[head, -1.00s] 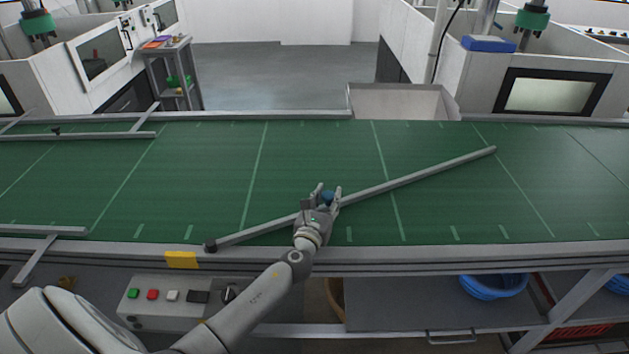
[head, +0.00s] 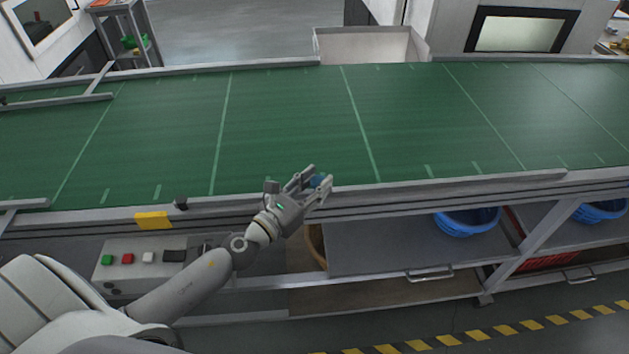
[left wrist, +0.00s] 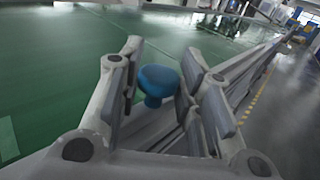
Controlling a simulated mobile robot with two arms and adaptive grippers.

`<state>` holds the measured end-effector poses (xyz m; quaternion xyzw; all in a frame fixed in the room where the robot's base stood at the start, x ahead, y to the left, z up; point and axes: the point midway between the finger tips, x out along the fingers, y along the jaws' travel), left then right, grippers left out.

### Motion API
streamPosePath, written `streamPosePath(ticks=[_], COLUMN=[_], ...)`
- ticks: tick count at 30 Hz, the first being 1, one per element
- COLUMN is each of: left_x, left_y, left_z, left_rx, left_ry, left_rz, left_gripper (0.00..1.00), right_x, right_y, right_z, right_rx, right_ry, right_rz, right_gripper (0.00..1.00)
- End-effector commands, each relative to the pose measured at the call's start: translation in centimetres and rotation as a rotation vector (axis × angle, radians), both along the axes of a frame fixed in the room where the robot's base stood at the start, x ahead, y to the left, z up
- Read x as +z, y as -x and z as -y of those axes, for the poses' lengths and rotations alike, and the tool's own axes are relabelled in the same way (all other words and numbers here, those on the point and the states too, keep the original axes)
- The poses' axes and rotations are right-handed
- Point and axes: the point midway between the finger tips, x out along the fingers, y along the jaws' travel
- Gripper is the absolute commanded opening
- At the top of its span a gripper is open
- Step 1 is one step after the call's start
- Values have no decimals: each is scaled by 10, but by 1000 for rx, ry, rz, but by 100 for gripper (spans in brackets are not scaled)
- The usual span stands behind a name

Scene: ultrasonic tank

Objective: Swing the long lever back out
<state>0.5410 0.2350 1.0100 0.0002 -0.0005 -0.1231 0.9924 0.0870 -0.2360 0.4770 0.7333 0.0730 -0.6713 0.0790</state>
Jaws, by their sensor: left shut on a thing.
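The long lever is a thin grey bar whose dark pivot (head: 181,204) sits on the near rail at the left. My left gripper (head: 319,179) is shut on the knob at the near rail. My right gripper is out of view.
The green belt (head: 290,120) is clear in the middle. A yellow block (head: 153,221) sits on the near rail left of the pivot. A control box (head: 140,257) with buttons hangs below. Blue baskets (head: 466,221) are on the shelf at right.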

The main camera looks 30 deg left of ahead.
Motion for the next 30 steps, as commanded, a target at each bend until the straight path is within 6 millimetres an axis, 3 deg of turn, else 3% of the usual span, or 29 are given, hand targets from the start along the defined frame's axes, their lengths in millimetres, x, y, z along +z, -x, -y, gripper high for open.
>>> streamPosePath(ticks=[8, 9, 12, 23, 30], left_x=[-4, -4, -4, -2, -3], left_y=[3, 3, 3, 2, 22], left_z=[4, 5, 4, 2, -2], left_rx=[-11, -12, -11, -5, -3], left_ry=[3, 3, 3, 3, 6], left_rz=[-9, -9, -9, -5, -7], left_gripper=[0, 38, 50, 52, 52], right_x=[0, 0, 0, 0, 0], right_y=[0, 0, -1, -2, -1], right_z=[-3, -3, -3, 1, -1], right_rx=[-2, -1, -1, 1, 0], right_ry=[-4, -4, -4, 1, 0], right_rz=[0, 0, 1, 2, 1], right_gripper=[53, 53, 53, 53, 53])
